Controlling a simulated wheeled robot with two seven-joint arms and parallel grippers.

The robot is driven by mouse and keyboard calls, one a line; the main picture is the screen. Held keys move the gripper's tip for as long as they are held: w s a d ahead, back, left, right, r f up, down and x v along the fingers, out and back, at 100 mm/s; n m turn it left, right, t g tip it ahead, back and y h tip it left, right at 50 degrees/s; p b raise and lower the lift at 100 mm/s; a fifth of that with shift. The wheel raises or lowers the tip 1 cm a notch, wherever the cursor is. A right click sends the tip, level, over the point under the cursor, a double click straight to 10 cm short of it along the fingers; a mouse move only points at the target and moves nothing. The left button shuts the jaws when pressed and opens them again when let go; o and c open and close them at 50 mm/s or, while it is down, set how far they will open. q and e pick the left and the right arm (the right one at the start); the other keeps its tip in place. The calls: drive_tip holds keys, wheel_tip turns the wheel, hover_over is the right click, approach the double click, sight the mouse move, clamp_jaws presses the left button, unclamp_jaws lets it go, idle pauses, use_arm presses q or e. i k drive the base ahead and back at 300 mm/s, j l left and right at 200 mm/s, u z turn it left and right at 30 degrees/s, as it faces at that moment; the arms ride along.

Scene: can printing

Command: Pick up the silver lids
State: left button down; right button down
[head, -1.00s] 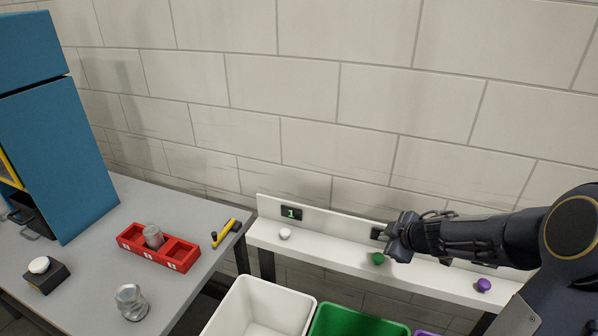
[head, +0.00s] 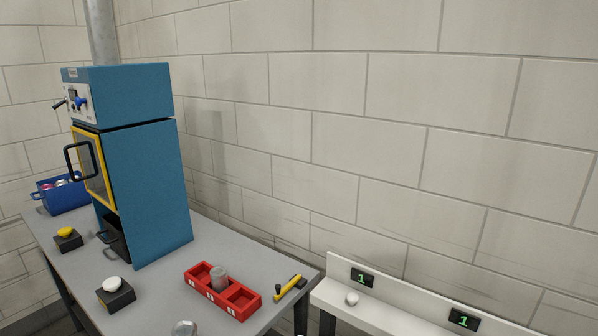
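A silver can-like piece (head: 219,278) stands in the middle compartment of the red tray (head: 244,309) on the grey table. The top of another silver object (head: 184,328) shows at the bottom edge, mostly cut off. A blue bin (head: 67,200) at the far left holds several small round pieces, some silver and some pinkish. They are too small to tell whether they are lids or cans. Neither of my grippers is in view.
A tall blue machine (head: 150,190) with a yellow-framed door stands on the grey table (head: 213,245). Button boxes with yellow (head: 65,232) and white (head: 113,284) tops sit before it. A yellow-and-black tool (head: 289,288) lies right of the tray. A white shelf (head: 372,316) has displays reading 1.

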sight(219, 278)
drive_tip(key=i+j, duration=0.1)
drive_tip(key=j, duration=0.3)
drive_tip(key=i+j+u, duration=0.15)
drive_tip(key=j, duration=0.3)
drive_tip(key=i+j, duration=0.25)
drive_tip(key=j, duration=0.25)
drive_tip(key=i+j+u, duration=0.15)
drive_tip(key=i+j, duration=0.15)
drive_tip(key=j, duration=0.2)
drive_tip(key=i+j, duration=0.3)
drive_tip(key=j, duration=0.15)
drive_tip(key=k+u, duration=0.05)
